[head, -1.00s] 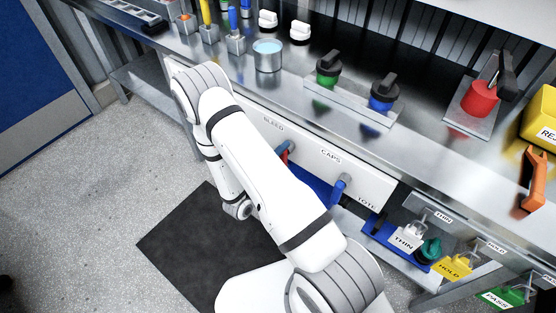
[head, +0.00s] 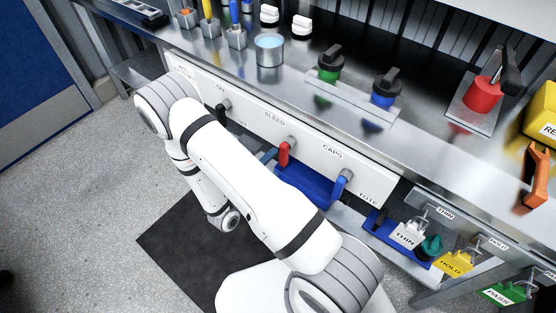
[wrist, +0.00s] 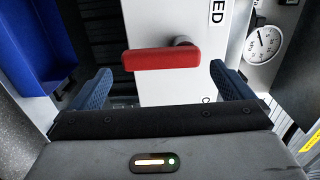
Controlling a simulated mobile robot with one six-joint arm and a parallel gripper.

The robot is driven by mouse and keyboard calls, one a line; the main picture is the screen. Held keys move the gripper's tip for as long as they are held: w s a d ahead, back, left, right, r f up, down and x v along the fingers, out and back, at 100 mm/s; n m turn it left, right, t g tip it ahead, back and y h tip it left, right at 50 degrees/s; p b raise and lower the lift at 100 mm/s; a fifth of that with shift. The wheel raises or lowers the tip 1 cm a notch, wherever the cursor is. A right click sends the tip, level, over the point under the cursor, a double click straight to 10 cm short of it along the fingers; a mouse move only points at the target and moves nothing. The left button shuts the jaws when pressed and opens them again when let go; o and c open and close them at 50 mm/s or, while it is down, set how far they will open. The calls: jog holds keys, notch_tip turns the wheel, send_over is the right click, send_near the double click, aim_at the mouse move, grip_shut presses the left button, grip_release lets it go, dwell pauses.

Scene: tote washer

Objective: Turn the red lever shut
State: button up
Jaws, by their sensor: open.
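The red lever (head: 284,153) hangs down from its pivot on the white panel (head: 315,155), below the BLEED label. In the wrist view the lever (wrist: 162,58) lies across the picture, ahead of my gripper (wrist: 162,88). The two blue fingers are wide apart, one toward each end of the lever, with nothing between them. The lever looks a little beyond the fingertips, and I see no contact. In the head view my gripper is hidden behind my arm.
A blue lever (head: 341,186) hangs to the right under CAPS, and a black-handled valve (head: 223,112) is to the left. A blue tray (head: 308,187) sits below the panel. A round gauge (wrist: 263,45) is at the right in the wrist view.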

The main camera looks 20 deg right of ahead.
jog(key=shift+v, duration=0.95)
jog(key=s+d+r+m+g+y, duration=0.3)
jog(key=s+r+m+g, duration=0.35)
jog(key=m, duration=0.65)
jog(key=s+d+r+m+g+y, duration=0.25)
jog(key=r+m+g, duration=0.45)
jog(key=r+m, duration=0.45)
jog(key=s+a+r+m+t+y, duration=0.2)
jog(key=r+m+y, duration=0.3)
jog(key=m, duration=0.4)
jog(key=s+a+r+m+t+y+p, duration=0.1)
jog(key=s+a+r+m+t+y, duration=0.2)
jog(key=r+m, duration=0.3)
jog(key=m+t+y, duration=0.1)
jog(key=m, duration=0.2)
jog(key=shift+a+r+y, duration=0.25)
jog(key=shift+y, duration=0.1)
jog(key=shift+t, duration=0.25)
